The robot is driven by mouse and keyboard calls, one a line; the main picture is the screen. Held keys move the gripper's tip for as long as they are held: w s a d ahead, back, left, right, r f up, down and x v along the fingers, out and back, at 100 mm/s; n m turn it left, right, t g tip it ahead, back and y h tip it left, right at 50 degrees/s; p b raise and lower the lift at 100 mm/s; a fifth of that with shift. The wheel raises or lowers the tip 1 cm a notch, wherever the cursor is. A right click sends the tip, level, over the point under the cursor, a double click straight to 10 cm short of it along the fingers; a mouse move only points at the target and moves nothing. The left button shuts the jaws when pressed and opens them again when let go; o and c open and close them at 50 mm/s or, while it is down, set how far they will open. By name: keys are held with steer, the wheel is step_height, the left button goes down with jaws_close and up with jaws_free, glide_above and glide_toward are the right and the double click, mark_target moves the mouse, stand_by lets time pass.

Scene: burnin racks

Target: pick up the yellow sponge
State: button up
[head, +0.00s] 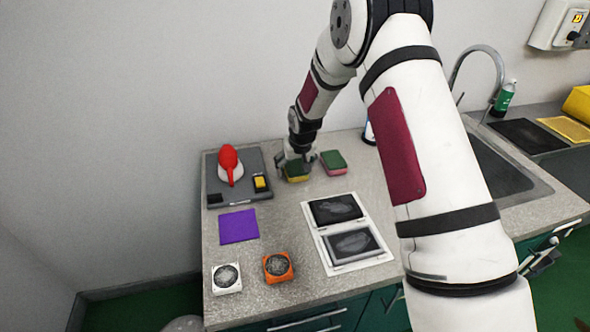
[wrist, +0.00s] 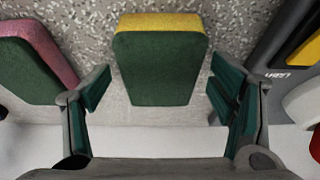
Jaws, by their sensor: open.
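The yellow sponge (head: 297,175) has a dark green top and lies on the speckled grey counter. In the wrist view the yellow sponge (wrist: 160,62) sits in the middle, green face toward me and a yellow edge at the top of the picture. My gripper (head: 297,160) is over it at the back of the counter. In the wrist view my gripper (wrist: 160,100) is open, with one finger on each side of the sponge and gaps showing on both sides.
A pink sponge with a green top (head: 334,163) lies just right of the yellow one. A purple cloth (head: 238,226) and a white board (head: 318,238) lie in front. A sink (head: 500,182) is at right.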

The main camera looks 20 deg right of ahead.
mark_target(296, 163)
steer(key=c, duration=0.8)
steer(key=shift+r, duration=0.1)
steer(key=shift+r, duration=0.55)
steer(key=r, duration=0.3)
steer(key=shift+s+d+b, duration=0.25)
steer(key=shift+d+b, duration=0.05)
steer(key=shift+b, duration=0.05)
steer(key=s+d, duration=0.6)
steer(key=s, duration=0.1)
steer(key=s+d+r, duration=0.1)
steer(key=s+d, duration=0.2)
steer(key=shift+s+d+r, duration=0.1)
steer(key=shift+s, duration=0.2)
steer(key=shift+s+d, duration=0.4)
steer(key=shift+s, duration=0.05)
steer(key=c, duration=0.3)
